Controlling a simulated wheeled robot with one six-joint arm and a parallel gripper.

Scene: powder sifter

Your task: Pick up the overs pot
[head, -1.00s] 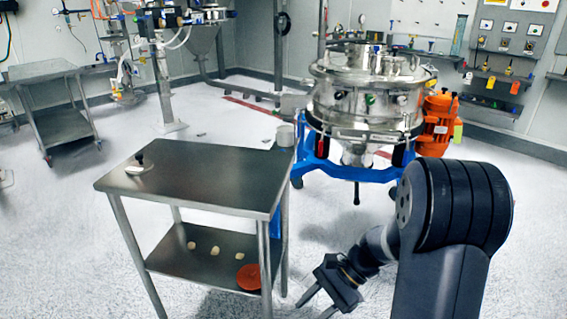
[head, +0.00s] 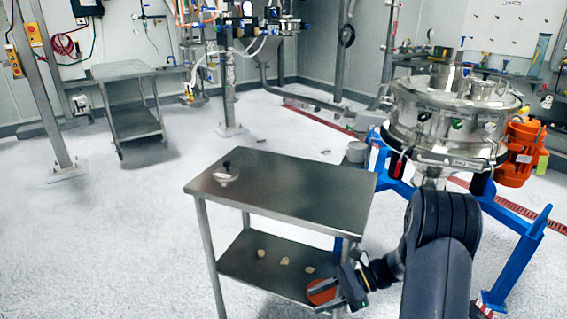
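A small grey cylindrical pot (head: 355,152) shows just behind the far right corner of the steel table, left of the sifter; it may be the overs pot, but no label is readable. Its lower part is partly hidden by the table. My gripper (head: 318,298) is low at the table's front right corner, pointing left. Its two fingers look apart and hold nothing that I can see. They overlap an orange-red round thing (head: 322,291) on the lower shelf in the picture; I cannot tell whether they touch it.
The steel table (head: 300,190) carries a small white dish with a dark knob (head: 227,175). Several pale lumps (head: 261,253) lie on its lower shelf (head: 240,262). The sifter (head: 445,115) on its blue frame (head: 520,255) stands to the right. Floor at left is clear.

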